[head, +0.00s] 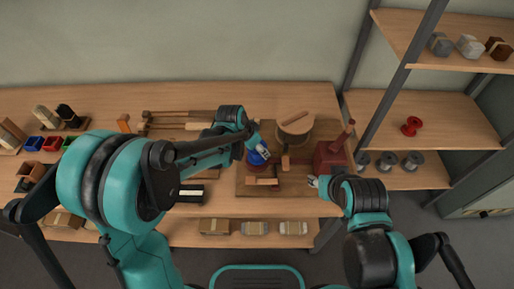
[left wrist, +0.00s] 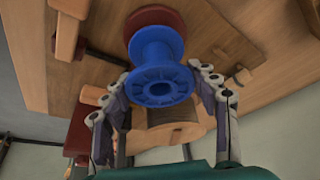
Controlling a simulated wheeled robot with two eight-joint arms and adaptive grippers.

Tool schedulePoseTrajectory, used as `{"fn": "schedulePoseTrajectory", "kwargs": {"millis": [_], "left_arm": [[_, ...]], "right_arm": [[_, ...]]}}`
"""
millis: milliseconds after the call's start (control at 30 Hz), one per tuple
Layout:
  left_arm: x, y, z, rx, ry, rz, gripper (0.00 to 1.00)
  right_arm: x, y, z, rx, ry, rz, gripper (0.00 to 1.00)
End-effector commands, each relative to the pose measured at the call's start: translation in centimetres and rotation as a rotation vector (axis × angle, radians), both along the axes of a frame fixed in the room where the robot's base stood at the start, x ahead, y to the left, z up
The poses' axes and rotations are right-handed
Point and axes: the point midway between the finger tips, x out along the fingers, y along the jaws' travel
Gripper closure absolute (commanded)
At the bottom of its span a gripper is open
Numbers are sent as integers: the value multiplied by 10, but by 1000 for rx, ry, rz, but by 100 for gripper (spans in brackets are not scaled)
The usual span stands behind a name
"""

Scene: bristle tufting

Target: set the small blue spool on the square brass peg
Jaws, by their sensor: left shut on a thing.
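The blue spool (head: 257,157) is at my left gripper (head: 258,146), above the left part of a wooden board in the head view. In the left wrist view the blue spool (left wrist: 158,76) sits between the two fingers of my left gripper (left wrist: 162,88), which is shut on it. A dark red round disc (left wrist: 153,22) shows just beyond the spool; I cannot tell whether they touch. I cannot make out the square brass peg. My right gripper (head: 316,182) is beside a dark red block, and its jaws are too small to read.
The wooden board (head: 243,186) carries a round wooden drum (head: 295,125). The dark red block (head: 332,158) with a handle stands at right. Tools and small bins lie left on the bench (head: 100,97). A red spool (head: 411,126) and grey spools (head: 387,162) are on the right shelves.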

Motion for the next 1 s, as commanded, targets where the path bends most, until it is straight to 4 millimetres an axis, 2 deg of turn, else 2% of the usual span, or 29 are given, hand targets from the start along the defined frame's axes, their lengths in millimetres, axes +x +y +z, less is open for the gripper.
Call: {"fn": "schedulePoseTrajectory", "kwargs": {"millis": [367, 1000], "left_arm": [[0, 0, -1, 0, 0, 0, 72], [0, 0, -15, 0, 0, 0, 72]], "right_arm": [[0, 0, -1, 0, 0, 0, 60], [0, 0, -13, 0, 0, 0, 60]]}}
